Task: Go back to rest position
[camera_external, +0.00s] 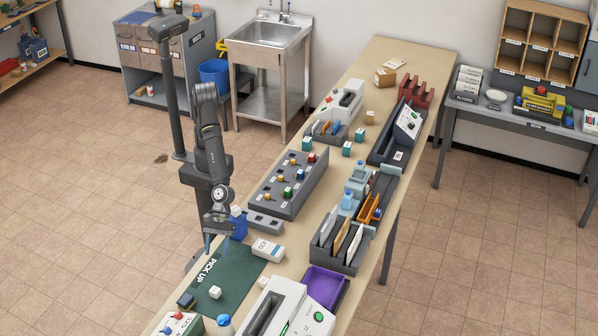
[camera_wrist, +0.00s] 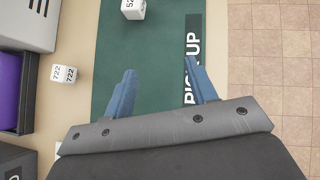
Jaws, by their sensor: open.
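My gripper (camera_external: 210,238) hangs from the arm on the left side of the long table, near the far left corner of the green mat marked PICK UP (camera_external: 232,274). In the wrist view its two blue fingers (camera_wrist: 158,88) are apart, with nothing between them and the green mat (camera_wrist: 150,55) below. A white cube (camera_external: 215,292) lies on the mat; a white cube also shows at the top of the wrist view (camera_wrist: 133,9).
A blue container (camera_external: 238,226) stands close beside my gripper. A white labelled box (camera_external: 268,248), a grey board with coloured knobs (camera_external: 290,184) and a purple tray (camera_external: 325,286) are on the table. Floor is clear to the left.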

